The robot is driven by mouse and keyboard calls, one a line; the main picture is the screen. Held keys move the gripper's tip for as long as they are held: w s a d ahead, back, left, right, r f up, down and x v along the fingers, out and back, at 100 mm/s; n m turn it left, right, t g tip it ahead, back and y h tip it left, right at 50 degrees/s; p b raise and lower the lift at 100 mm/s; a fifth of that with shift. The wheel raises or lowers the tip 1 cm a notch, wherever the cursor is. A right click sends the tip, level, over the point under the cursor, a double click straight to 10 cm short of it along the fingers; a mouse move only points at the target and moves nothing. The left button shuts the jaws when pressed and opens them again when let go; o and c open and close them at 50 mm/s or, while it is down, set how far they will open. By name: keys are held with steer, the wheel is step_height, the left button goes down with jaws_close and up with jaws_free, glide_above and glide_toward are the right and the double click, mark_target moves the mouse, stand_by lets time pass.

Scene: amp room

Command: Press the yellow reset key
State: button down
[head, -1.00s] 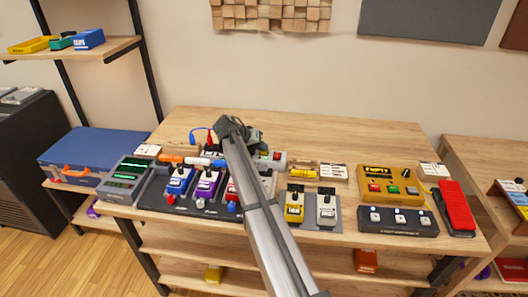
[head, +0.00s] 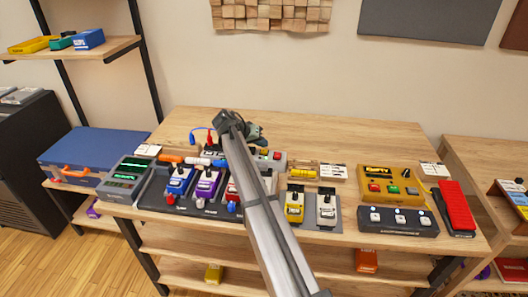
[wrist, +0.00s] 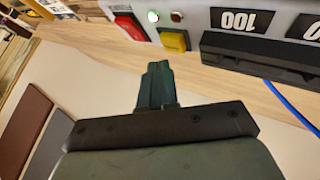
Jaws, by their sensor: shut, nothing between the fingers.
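The yellow key (wrist: 174,41) sits on the face of a light grey unit (wrist: 195,14), beside a red key (wrist: 131,27). The same grey unit shows small in the head view (head: 283,162), partly behind my arm. In the wrist view my gripper (wrist: 157,68) is shut and empty, with its tips just short of the yellow key in the picture; I see no contact. In the head view my gripper (head: 259,133) is over the back of the bench, near the unit.
Two small lamps, one green (wrist: 154,16) and one red (wrist: 176,16), sit by the keys. A black bar (wrist: 260,58) and a blue cable (wrist: 292,104) are close by. Pedals (head: 207,182) and a yellow box (head: 391,183) stand on the bench (head: 330,138). The back of the bench is mostly clear.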

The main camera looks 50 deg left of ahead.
mark_target(262, 151)
steer(key=shift+r, duration=2.5)
steer(key=shift+w, duration=0.1)
